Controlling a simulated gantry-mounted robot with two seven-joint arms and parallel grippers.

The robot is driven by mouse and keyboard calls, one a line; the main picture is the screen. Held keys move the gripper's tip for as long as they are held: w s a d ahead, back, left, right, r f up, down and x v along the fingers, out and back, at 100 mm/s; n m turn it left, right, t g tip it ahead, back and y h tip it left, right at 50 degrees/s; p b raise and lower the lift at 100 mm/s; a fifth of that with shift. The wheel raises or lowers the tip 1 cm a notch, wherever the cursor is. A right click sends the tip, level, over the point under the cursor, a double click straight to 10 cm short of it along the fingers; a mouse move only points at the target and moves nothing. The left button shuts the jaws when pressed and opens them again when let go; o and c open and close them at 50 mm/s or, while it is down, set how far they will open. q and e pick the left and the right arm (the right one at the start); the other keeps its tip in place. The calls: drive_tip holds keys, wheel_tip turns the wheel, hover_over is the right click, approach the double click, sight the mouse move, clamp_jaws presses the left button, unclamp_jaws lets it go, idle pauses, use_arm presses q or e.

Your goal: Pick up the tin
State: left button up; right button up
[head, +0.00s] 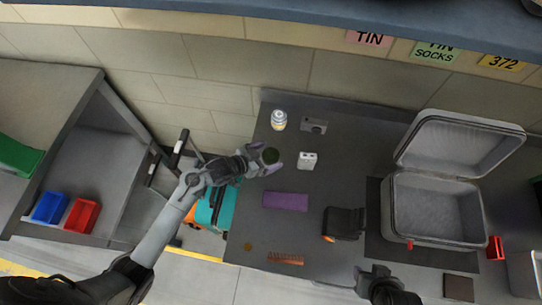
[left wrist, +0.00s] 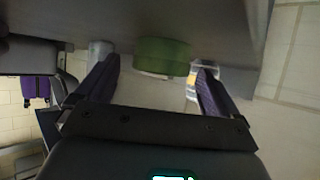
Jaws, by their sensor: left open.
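A dark green round tin (head: 271,155) sits on the grey table near its left edge. My left gripper (head: 267,158) reaches in from the left, open, with its purple-tipped fingers around the tin. In the left wrist view the green tin (left wrist: 162,52) lies between the two spread purple fingers (left wrist: 155,65), with a visible gap on each side. My right gripper (head: 380,276) is at the bottom of the head view, away from the tin; its jaws are too unclear to read.
A white and yellow can (head: 279,119), a grey camera-like box (head: 314,126) and a white block (head: 308,160) stand nearby. A purple flat item (head: 285,201), a black item (head: 343,223) and an open grey suitcase (head: 437,212) are also on the table.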

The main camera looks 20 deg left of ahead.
use_arm(q)
drive_tip(key=shift+w+d+f, duration=0.1)
drive_tip(key=shift+w+f, duration=0.05)
drive_tip(key=shift+c, duration=0.3)
drive_tip(key=c, duration=1.1)
